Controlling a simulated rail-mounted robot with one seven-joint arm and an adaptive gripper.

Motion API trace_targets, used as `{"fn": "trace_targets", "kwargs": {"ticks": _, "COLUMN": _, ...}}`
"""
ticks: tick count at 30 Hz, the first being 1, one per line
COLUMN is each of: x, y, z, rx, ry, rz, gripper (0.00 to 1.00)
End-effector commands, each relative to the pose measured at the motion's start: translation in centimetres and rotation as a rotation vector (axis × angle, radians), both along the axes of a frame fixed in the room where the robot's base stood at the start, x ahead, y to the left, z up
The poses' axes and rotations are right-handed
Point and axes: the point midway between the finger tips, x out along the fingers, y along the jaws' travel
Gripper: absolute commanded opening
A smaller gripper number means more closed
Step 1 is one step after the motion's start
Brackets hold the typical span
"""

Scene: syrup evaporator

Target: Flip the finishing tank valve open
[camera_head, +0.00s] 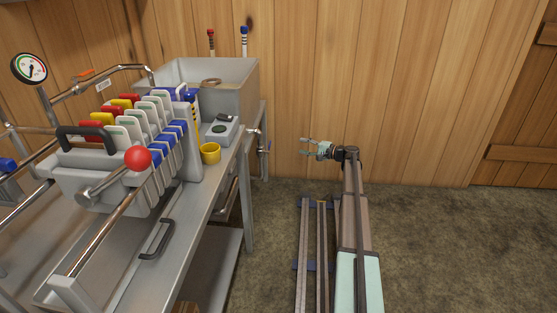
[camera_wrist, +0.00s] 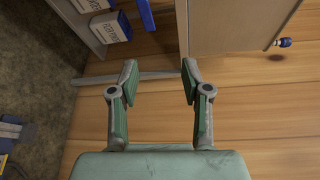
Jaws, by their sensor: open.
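The finishing tank (camera_head: 243,92) is the grey open box at the back of the metal stand. A small metal fitting with a dark bluish handle, likely its valve (camera_head: 257,134), sits at the stand's right side below the tank. The handle's position is too small to tell. My gripper (camera_head: 308,145) is open and empty, to the right of this fitting and apart from it, pointing left. In the wrist view my gripper (camera_wrist: 158,75) shows both fingers spread with nothing between them. The tank's side (camera_wrist: 230,22) shows at the top there; the valve is not clearly visible in that view.
The filter press (camera_head: 110,160) with coloured plates stands at left. A yellow cup (camera_head: 210,153) and a small scale (camera_head: 221,130) stand by the tank. Blue boxes (camera_wrist: 115,25) lie at the wrist view's upper left. A wooden wall (camera_head: 400,80) closes the back; open floor lies right.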

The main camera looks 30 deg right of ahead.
Motion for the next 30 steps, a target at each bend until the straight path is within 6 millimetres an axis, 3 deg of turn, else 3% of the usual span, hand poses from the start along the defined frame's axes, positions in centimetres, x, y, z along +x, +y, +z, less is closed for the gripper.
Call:
{"fn": "trace_targets", "kwargs": {"ticks": 1, "x": 0.0, "y": 1.0, "z": -2.2, "rx": -0.010, "ry": -0.032, "rz": 0.009, "gripper": 0.48}}
{"fn": "trace_targets", "kwargs": {"ticks": 3, "x": 0.1, "y": 1.9, "z": -3.0, "rx": -0.023, "ry": -0.070, "rz": 0.019, "gripper": 0.48}}
{"fn": "trace_targets", "kwargs": {"ticks": 14, "x": 1.2, "y": 3.8, "z": -3.8, "rx": -0.046, "ry": -0.134, "rz": 0.030, "gripper": 0.48}}
{"fn": "trace_targets", "kwargs": {"ticks": 30, "x": 9.2, "y": 9.6, "z": -4.0, "rx": -0.046, "ry": -0.133, "rz": 0.030, "gripper": 0.48}}
